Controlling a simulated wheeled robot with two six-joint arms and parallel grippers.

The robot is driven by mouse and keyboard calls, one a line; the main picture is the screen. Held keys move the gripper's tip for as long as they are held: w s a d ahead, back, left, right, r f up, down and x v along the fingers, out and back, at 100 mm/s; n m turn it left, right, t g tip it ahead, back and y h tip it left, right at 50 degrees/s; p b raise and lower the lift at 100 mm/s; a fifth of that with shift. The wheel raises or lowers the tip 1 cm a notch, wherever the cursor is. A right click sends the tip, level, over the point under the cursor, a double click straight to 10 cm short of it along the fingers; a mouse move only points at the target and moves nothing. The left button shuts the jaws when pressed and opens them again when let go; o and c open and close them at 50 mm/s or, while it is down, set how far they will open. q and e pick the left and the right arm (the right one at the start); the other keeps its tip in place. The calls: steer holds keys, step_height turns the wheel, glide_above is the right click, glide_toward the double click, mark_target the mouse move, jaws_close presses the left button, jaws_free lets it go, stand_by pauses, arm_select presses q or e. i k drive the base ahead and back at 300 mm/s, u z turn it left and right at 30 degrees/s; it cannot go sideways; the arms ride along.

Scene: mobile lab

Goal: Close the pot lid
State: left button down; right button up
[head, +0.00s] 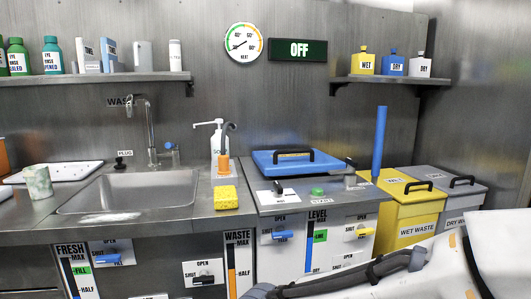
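A blue lid (275,163) with a black bar handle (283,155) lies almost flat on top of the grey cabinet unit right of the sink. I cannot tell from here whether it is fully shut or slightly raised. The pot under it is hidden. A blue upright bar (379,145) stands just right of the lid. Neither gripper shows. A white arm part of mine with a black cable crosses the lower right corner, below and in front of the lid.
A small black handle (278,188) and green button (318,191) are in front of the lid. A yellow sponge (226,197) and soap bottle (217,145) stand by the sink (130,192). Yellow (405,212) and grey (455,196) waste bins stand at right.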

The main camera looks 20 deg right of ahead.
mark_target(277, 163)
steer(key=z, duration=0.3)
steer(key=i, duration=0.6)
steer(key=z, duration=0.4)
